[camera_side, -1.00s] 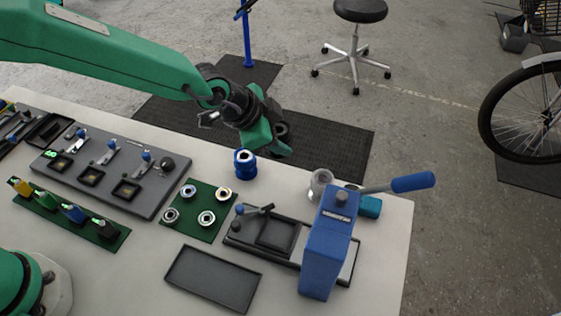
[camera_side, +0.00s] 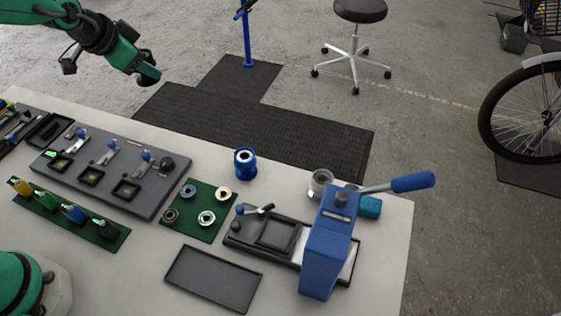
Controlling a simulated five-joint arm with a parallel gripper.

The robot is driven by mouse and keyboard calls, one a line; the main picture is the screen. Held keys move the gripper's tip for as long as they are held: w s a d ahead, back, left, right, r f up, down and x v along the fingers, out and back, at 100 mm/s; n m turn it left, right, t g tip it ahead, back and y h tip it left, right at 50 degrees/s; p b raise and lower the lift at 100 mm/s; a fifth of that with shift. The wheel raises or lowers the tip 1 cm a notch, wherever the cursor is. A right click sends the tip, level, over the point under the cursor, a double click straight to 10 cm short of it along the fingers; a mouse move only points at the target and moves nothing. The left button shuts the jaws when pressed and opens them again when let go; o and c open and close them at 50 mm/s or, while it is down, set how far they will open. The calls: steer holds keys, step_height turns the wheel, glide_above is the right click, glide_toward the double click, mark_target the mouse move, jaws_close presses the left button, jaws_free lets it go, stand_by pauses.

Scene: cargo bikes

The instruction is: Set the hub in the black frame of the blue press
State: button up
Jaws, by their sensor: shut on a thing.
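The blue, spool-shaped hub (camera_side: 245,164) stands upright on the pale bench behind the green mat. The blue press (camera_side: 328,248) stands at the bench's right end, its lever (camera_side: 398,185) pointing right. The black frame (camera_side: 276,234) lies flat on the press base, left of the press body, and looks empty. My gripper (camera_side: 149,76) is at the upper left, above and beyond the bench's far edge, well left of the hub. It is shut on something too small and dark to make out.
A green mat (camera_side: 194,232) holds several bearing rings. An empty dark tray (camera_side: 212,279) lies in front. A grey fixture plate (camera_side: 105,177) and a row of coloured tools (camera_side: 73,213) are at left. A clear jar (camera_side: 320,183) and a teal item (camera_side: 369,207) stand by the press.

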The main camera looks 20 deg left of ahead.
steer(key=shift+n+y, duration=0.3)
steer(key=shift+n, duration=0.2)
steer(key=a, duration=0.1)
steer(key=s+a, duration=0.1)
steer(key=a+r, duration=0.1)
steer(key=shift+s+a, duration=0.25)
steer(key=shift+a, duration=0.15)
steer(key=s+d+f+m+h, duration=0.1)
steer(key=d+f+m+h, duration=0.15)
steer(key=d, duration=0.85)
steer(key=s+d+f+m+h, duration=0.1)
steer(key=d+f+m, duration=0.15)
steer(key=d, duration=0.85)
steer(key=s+d+f+m+g+h, duration=0.1)
steer(key=s+d+f+m, duration=0.15)
steer(key=s+d, duration=0.5)
steer(key=s+d+f+m+g+h, duration=0.1)
steer(key=s+d+f+m+g, duration=0.2)
steer(key=d, duration=0.7)
steer(key=shift+t, duration=0.6)
steer(key=shift+s+a+f, duration=0.1)
steer(key=shift+s+f, duration=0.1)
steer(key=shift+f, duration=0.95)
steer(key=shift+s+a+f, duration=0.1)
steer(key=shift+s+f, duration=0.1)
steer(key=shift+f, duration=0.95)
steer(key=shift+s+a+f, duration=0.1)
steer(key=shift+s+f, duration=0.1)
steer(key=shift+f, duration=0.95)
steer(key=shift+f, duration=0.6)
